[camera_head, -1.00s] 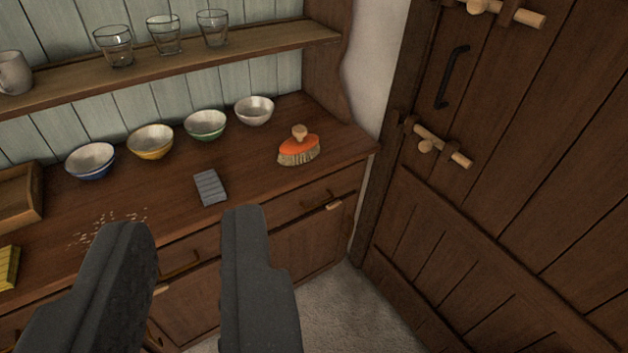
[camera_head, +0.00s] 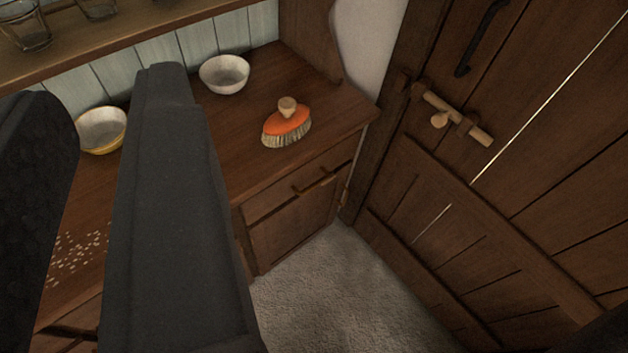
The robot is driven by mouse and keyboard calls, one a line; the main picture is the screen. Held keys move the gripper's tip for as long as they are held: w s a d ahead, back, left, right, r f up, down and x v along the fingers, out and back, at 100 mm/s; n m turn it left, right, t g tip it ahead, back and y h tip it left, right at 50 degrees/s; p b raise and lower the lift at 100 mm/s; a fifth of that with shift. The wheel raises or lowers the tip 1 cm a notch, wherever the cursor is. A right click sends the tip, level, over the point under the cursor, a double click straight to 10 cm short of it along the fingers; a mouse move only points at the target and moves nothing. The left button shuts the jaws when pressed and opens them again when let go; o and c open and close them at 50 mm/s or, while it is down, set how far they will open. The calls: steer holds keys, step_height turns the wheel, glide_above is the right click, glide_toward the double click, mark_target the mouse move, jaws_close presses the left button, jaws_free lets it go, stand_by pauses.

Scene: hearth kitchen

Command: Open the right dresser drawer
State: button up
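The wooden dresser (camera_head: 225,165) stands at the left and centre of the view. Its right drawer (camera_head: 285,194) is closed, under the top's front edge, with a small bar handle (camera_head: 314,182) on its front. My gripper (camera_head: 105,85) is open and empty, its two dark fingers large at the left of the view. The fingers appear above the dresser top and its front, left of the right drawer's handle. They hide part of the top and the drawer front farther left.
On the dresser top are an orange brush (camera_head: 287,122), a white bowl (camera_head: 224,73), a yellow bowl (camera_head: 102,130) and scattered crumbs (camera_head: 78,250). Glasses (camera_head: 27,28) stand on the shelf. A plank door (camera_head: 470,170) stands at right. Grey floor (camera_head: 340,295) is clear before the dresser.

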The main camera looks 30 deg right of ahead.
steer(key=w+d+f+m+h, duration=0.1)
steer(key=w+d+f+m, duration=0.3)
steer(key=w+f, duration=0.5)
steer(key=w+d+f+m+h+b, duration=0.1)
steer(key=w+d+f+m, duration=0.1)
steer(key=w+d+f, duration=0.7)
steer(key=w+d+f+m+h, duration=0.1)
steer(key=w+d+f+m, duration=0.15)
steer(key=w+f, duration=0.65)
steer(key=d+f+m, duration=0.2)
steer(key=d+f, duration=0.1)
steer(key=f, duration=0.7)
steer(key=d+f+m, duration=0.2)
steer(key=d+f, duration=0.1)
steer(key=f, duration=0.8)
steer(key=m+y+b, duration=0.2)
steer(key=m+b, duration=0.1)
steer(key=m, duration=0.2)
glide_toward(316, 185)
steer(key=x, duration=1)
steer(key=shift+d+f, duration=0.15)
steer(key=shift+f, duration=0.2)
steer(key=shift+w, duration=0.2)
jaws_close()
